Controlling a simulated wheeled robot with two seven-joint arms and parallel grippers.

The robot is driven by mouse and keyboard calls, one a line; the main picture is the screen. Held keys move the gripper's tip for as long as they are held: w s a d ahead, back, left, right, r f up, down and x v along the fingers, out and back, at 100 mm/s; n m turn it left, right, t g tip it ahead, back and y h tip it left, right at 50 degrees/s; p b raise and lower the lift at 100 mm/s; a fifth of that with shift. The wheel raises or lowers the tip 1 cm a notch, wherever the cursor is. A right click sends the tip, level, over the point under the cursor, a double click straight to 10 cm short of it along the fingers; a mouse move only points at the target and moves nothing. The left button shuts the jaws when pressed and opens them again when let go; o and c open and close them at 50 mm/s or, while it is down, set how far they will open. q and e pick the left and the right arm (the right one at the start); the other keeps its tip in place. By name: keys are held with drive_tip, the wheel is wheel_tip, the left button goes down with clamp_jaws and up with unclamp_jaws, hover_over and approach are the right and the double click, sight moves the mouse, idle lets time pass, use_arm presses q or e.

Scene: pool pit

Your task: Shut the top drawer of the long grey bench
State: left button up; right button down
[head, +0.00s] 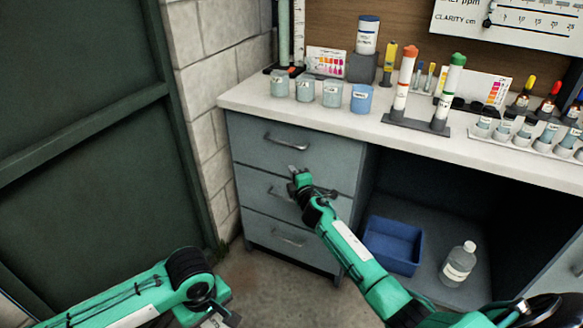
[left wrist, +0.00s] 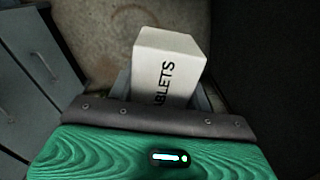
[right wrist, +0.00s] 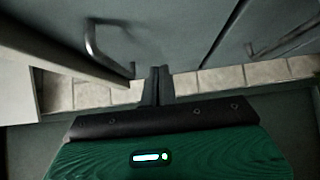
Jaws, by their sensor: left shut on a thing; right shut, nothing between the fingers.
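The long grey bench (head: 490,158) has a stack of three drawers at its left end. The top drawer (head: 325,155) has a metal bar handle (head: 286,143), and its front looks about level with the drawers below. In the right wrist view the handle (right wrist: 98,45) is left of the fingers. My right gripper (head: 294,171) is shut and empty, in front of the top drawer's lower part, below the handle; contact is unclear. It also shows in the right wrist view (right wrist: 157,78). My left gripper (left wrist: 165,95) is shut on a white box (left wrist: 168,62) lettered "ABLETS".
Cups (head: 305,88), test tubes in a stand (head: 417,128) and bottles stand on the pale worktop. A blue bin (head: 393,246) and a clear bottle (head: 458,264) are in the open bay right of the drawers. A dark green panel (head: 75,120) stands left; bare floor lies between.

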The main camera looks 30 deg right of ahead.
use_arm(q)
drive_tip(key=shift+a+r+p, duration=0.1)
drive_tip(key=shift+r+p, duration=0.25)
drive_tip(key=shift+r, duration=0.15)
use_arm(e)
drive_tip(key=s+a, duration=0.1)
drive_tip(key=s, duration=0.6)
drive_tip(key=shift+s, duration=0.3)
drive_tip(key=shift+a+r, duration=0.1)
